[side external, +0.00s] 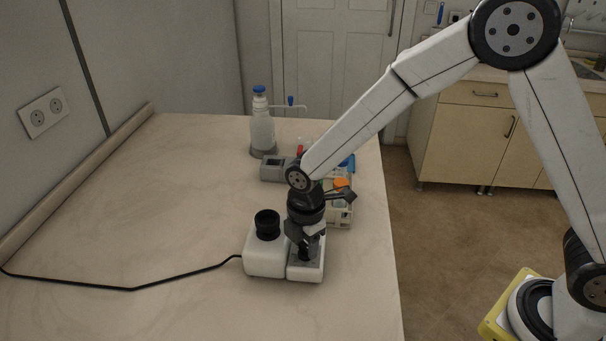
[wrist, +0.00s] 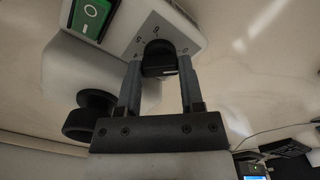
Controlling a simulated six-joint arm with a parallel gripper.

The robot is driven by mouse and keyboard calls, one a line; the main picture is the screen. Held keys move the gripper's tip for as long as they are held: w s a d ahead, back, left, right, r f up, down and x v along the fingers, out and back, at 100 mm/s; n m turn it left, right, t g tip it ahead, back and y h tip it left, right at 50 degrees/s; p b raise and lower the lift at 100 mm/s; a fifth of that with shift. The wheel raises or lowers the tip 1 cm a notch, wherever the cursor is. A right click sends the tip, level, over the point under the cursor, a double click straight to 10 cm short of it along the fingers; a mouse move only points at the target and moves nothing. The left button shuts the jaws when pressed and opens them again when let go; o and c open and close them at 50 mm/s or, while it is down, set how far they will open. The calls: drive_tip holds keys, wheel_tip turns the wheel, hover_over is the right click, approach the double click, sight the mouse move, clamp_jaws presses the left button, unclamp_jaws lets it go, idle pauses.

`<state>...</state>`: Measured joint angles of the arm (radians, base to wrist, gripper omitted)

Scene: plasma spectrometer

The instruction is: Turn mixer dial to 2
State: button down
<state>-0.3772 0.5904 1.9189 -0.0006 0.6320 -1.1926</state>
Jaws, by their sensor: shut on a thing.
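The white mixer (side external: 264,260) stands on the table with a black round cup (side external: 267,223) on top. My gripper (side external: 304,250) points down over the panel end of the mixer. In the wrist view my gripper (wrist: 160,66) is shut on the dial, with one grey finger on each side of it. A green rocker switch (wrist: 93,18) is beside the dial. In the side view the fingers mostly hide the dial.
A blue-capped wash bottle (side external: 262,130) stands behind the mixer. A grey device (side external: 272,169) and a rack with colored-capped items (side external: 341,215) sit close behind my gripper. A black cable (side external: 130,289) runs left from the mixer.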

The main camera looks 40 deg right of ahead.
drive_tip(key=shift+m, duration=0.4)
drive_tip(key=m, duration=0.7)
drive_tip(key=shift+m, duration=0.4)
drive_tip(key=m, duration=0.4)
drive_tip(key=shift+m, duration=0.3)
drive_tip(key=m, duration=0.4)
drive_tip(key=shift+m, duration=0.3)
drive_tip(key=shift+r, duration=0.1)
drive_tip(key=shift+c, duration=1.1)
unclamp_jaws()
